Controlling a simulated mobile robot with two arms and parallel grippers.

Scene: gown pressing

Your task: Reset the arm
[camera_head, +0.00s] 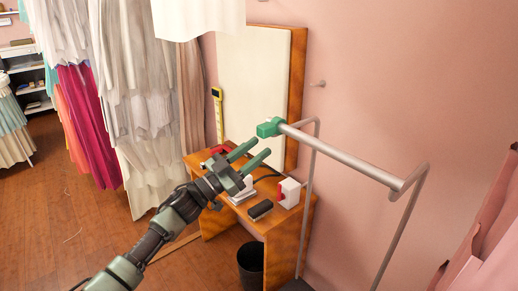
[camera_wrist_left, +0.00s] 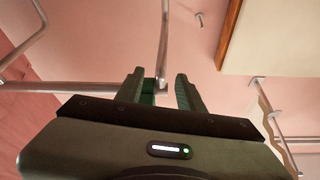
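My left gripper (camera_head: 262,147) reaches in from the lower left in the head view. Its two green-grey fingers are spread apart, with nothing held between them. The fingertips point toward a metal clothes rail (camera_head: 345,158) with a green block (camera_head: 268,128) on its end, and appear just short of it. In the left wrist view the open gripper (camera_wrist_left: 160,88) has the green block (camera_wrist_left: 147,98) and a metal pole (camera_wrist_left: 164,45) showing between its fingers. My right gripper is in neither view.
A wooden desk (camera_head: 276,222) holding small items stands below my left gripper, with a dark bin (camera_head: 250,264) beside it. White garments (camera_head: 140,90) hang at the left. Pink cloth (camera_head: 492,245) is at the right edge.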

